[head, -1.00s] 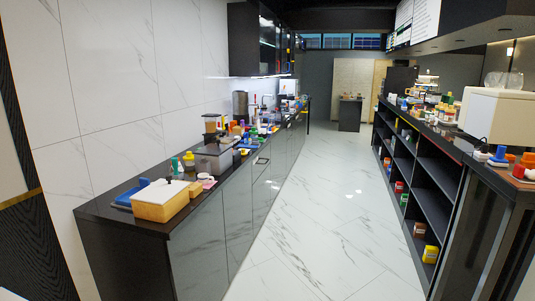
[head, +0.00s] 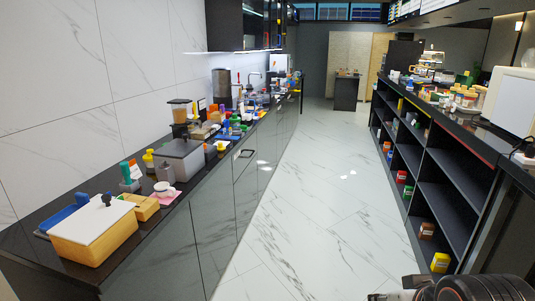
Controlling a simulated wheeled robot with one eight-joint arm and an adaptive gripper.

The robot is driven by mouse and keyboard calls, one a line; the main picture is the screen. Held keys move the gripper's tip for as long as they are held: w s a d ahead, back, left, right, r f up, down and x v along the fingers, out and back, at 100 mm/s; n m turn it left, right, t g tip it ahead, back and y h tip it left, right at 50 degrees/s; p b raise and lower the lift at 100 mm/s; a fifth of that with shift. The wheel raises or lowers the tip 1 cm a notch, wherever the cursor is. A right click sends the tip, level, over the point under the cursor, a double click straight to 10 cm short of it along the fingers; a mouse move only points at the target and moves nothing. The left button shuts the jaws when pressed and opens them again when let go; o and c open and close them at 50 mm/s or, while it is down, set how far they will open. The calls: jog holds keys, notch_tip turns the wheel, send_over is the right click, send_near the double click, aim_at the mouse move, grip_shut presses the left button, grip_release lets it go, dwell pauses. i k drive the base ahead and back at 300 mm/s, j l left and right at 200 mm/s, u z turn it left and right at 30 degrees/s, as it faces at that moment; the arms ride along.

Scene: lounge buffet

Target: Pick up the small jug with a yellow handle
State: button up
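I cannot pick out a small jug with a yellow handle for certain; the items on the counters are small and crowded. Dark, rounded parts of my arm show at the bottom right edge of the head view. My gripper's fingers are not visible, so I see nothing held.
A wooden box with a white lid (head: 95,232) sits at the near end of the left counter, next to a blue tray (head: 66,215). A dark shelf unit (head: 445,190) lines the right. The white marble floor (head: 285,200) between them is clear.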

aim_at(227, 132)
jog(key=i+u, duration=0.15)
jog(key=i, duration=0.5)
jog(key=i+l+u, duration=0.2)
jog(key=i, duration=0.4)
jog(key=i+l+u, duration=0.15)
jog(key=i, duration=0.45)
jog(key=i+u, duration=0.45)
jog(key=i+l+u, duration=0.25)
jog(key=i+u, duration=0.2)
jog(key=i, duration=0.15)
jog(key=i+l+u, duration=0.45)
jog(key=i, duration=0.3)
